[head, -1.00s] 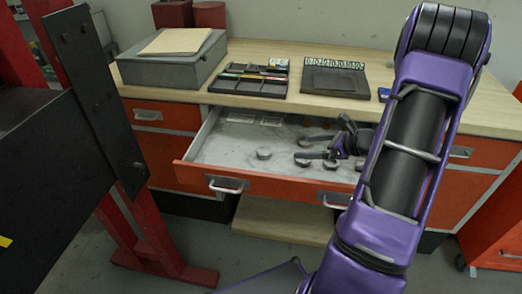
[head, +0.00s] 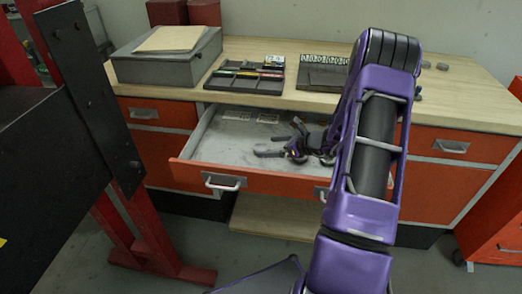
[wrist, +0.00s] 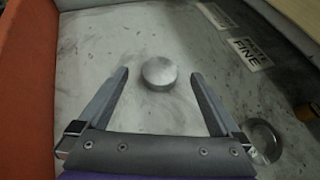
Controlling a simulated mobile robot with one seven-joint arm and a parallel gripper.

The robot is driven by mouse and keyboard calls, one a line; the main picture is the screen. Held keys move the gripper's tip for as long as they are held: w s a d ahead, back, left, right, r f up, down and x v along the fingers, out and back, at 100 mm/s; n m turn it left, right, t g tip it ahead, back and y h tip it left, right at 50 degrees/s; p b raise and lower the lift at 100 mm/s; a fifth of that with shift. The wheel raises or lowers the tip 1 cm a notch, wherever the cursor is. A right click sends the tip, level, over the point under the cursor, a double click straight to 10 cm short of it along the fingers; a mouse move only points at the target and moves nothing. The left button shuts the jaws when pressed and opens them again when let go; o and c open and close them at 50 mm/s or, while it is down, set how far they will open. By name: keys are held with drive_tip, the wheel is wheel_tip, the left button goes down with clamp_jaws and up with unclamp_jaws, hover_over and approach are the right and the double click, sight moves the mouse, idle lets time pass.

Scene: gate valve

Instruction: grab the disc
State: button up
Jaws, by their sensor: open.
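A round grey metal disc (wrist: 160,73) lies flat on the floor of the open drawer (head: 232,135). In the wrist view it sits between the tips of my gripper (wrist: 159,80), with clear space on both sides. The gripper is open and empty, its two fingers reaching forward on either side of the disc without visible contact. In the head view my gripper (head: 276,153) is low inside the drawer. It largely hides the disc there.
A second round metal piece (wrist: 263,138) lies beside the right finger. Labels (wrist: 247,54) are on the drawer floor. The orange drawer front (wrist: 24,80) rises at left. On the worktop stand a grey box (head: 168,55) and a black tool tray (head: 245,78).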

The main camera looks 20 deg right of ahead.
sight(261, 147)
drive_tip(key=x, duration=0.3)
drive_tip(key=shift+w+a+f, duration=0.15)
drive_tip(key=shift+f, duration=0.1)
clamp_jaws()
